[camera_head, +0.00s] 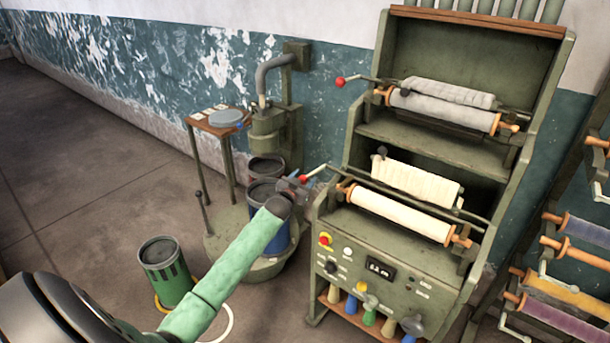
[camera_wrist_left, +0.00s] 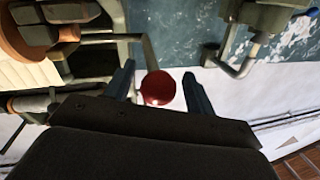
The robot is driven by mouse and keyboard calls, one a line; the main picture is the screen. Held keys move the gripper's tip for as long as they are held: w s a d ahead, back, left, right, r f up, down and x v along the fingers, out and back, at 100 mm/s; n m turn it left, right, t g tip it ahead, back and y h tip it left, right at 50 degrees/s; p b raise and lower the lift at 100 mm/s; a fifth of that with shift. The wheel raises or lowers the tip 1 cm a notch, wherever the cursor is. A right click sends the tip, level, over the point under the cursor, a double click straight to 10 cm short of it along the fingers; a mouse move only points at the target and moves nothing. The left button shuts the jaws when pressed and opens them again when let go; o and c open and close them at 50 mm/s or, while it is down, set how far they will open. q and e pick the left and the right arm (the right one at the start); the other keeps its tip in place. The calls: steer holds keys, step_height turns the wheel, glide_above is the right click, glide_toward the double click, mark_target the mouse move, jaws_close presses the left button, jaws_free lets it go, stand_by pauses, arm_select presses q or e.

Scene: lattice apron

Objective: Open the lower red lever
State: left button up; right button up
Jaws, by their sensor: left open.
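The lower red lever (camera_head: 304,178) is a thin rod with a red ball knob at the left end of the machine's lower roller. In the left wrist view its red knob (camera_wrist_left: 158,88) sits between the two fingers, with the rod running up from it. My left gripper (camera_head: 296,186) is at the knob; its fingers (camera_wrist_left: 160,85) are apart on either side, with visible gaps. The upper red lever (camera_head: 340,81) has a similar red knob higher on the machine. My right gripper is in neither view.
The green machine (camera_head: 390,245) holds a lower cream roller (camera_head: 400,212) and an upper grey roller (camera_head: 442,110). A blue drum (camera_head: 268,200) stands close behind my left arm. A striped green bin (camera_head: 165,270) stands on the floor. Open floor lies at the left.

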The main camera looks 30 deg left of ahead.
arm_select(q)
steer(key=shift+w, duration=0.65)
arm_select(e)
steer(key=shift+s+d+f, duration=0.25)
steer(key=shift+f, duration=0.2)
arm_select(q)
steer(key=shift+c, duration=0.2)
jaws_close()
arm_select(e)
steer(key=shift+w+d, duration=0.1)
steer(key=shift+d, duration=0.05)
